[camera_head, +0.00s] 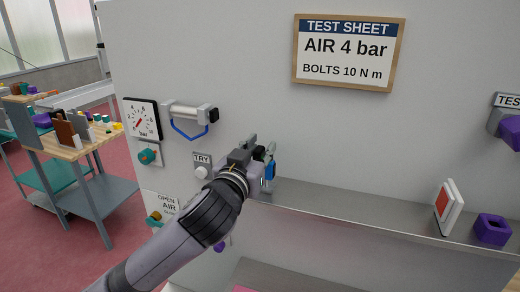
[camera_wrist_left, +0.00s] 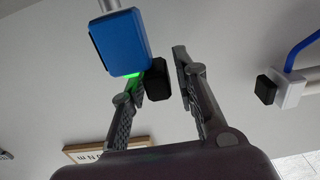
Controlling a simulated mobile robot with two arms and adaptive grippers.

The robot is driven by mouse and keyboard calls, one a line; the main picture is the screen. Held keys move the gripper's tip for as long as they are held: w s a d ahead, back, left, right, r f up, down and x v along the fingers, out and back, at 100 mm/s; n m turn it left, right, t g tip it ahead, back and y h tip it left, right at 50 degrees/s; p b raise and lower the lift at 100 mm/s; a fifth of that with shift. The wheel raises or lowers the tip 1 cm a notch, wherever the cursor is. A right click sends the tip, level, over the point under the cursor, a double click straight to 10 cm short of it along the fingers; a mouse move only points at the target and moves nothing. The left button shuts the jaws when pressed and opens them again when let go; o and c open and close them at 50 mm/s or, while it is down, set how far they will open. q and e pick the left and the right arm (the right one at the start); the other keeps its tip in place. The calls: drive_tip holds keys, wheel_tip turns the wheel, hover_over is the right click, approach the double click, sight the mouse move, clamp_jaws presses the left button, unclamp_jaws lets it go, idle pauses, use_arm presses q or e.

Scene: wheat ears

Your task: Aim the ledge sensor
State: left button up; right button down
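The ledge sensor is a blue box (camera_head: 270,169) at the left end of the metal ledge, partly hidden by my left gripper. In the left wrist view the blue box (camera_wrist_left: 120,42) sits on a grey post and shows a green light at its lower edge. A black block (camera_wrist_left: 158,78) sticks out beside it. My left gripper (camera_wrist_left: 160,72) is open, with a finger on each side of the black block. The right finger is apart from the block; I cannot tell whether the left one touches it. In the head view this gripper (camera_head: 260,146) is at the sensor. My right gripper is out of view.
The metal ledge (camera_head: 350,208) runs right to a red-and-white plate (camera_head: 448,207) and a purple block (camera_head: 491,229). A blue handle (camera_head: 188,132), a gauge (camera_head: 142,119) and a TRY button (camera_head: 202,172) are on the wall to the left. The ledge's middle is clear.

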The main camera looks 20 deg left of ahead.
sight(256, 155)
use_arm(q)
drive_tip(key=shift+o, duration=0.7)
drive_tip(key=shift+f, duration=0.1)
drive_tip(key=s, duration=0.7)
drive_tip(key=shift+s+a, duration=0.15)
drive_tip(key=shift+s, duration=0.05)
